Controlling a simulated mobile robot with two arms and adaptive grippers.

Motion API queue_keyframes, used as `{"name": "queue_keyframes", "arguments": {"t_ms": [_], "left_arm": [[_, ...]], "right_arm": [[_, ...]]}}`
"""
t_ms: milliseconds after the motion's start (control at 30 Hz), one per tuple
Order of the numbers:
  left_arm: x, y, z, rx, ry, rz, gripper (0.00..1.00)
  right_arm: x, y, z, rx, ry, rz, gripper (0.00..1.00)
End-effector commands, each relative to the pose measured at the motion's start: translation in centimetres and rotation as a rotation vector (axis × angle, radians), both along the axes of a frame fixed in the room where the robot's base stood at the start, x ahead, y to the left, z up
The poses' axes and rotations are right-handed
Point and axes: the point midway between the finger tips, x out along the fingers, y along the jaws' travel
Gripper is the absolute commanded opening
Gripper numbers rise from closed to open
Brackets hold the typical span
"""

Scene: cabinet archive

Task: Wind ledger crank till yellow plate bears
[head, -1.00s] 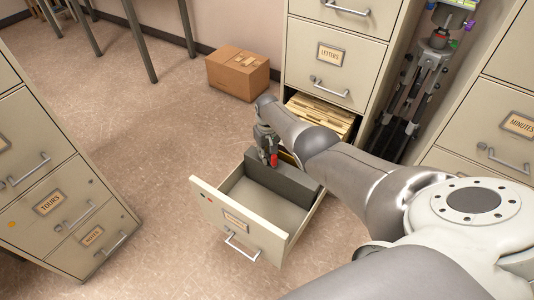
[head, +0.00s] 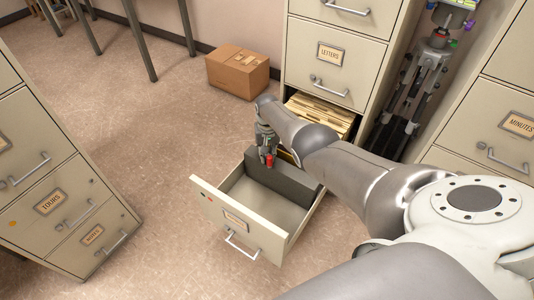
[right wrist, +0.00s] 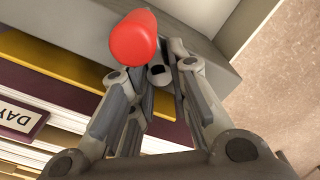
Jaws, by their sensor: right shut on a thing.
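The open lower drawer (head: 250,235) holds a grey block (head: 283,185) across it. The crank's red handle (head: 269,161) is on top of the block; it is large in the right wrist view (right wrist: 136,38). My right gripper (head: 265,146) points down at the crank. Its fingers (right wrist: 163,68) are closed around the crank beside the red handle; the exact contact is partly hidden. In the right wrist view the yellow plate (right wrist: 60,67) stands beside the grey block, next to a dark purple ledger with a "DAY" label (right wrist: 20,117). Any gap there is unclear. My left gripper is out of view.
Folders (head: 320,115) fill the rear of the drawer under the "LETTERS" cabinet (head: 335,60). A cardboard box (head: 237,72) stands on the floor behind. Cabinets stand at left (head: 60,190) and right (head: 490,130). The floor left of the drawer is clear.

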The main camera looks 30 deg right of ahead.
Motion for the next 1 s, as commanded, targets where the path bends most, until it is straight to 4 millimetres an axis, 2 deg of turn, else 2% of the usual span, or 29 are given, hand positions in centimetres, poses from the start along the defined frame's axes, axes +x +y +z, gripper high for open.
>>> {"name": "queue_keyframes", "arguments": {"t_ms": [133,167,300,400,800,1000], "left_arm": [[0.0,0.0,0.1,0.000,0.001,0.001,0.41],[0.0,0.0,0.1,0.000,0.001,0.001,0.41],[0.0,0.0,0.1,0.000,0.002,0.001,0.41],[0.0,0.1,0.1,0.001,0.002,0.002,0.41],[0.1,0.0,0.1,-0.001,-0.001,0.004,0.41],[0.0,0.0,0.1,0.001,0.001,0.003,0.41]], "right_arm": [[-0.4,-0.1,-0.1,0.000,0.013,0.000,0.00],[-0.4,-0.1,-0.1,-0.001,0.013,0.000,0.20],[-0.4,-0.1,-0.1,0.000,0.013,0.000,0.38],[-0.3,-0.1,-0.1,0.000,0.010,0.001,0.48],[-0.2,0.0,0.0,0.000,0.006,0.001,0.48],[0.0,-0.1,1.1,0.000,0.004,0.001,0.48]]}}
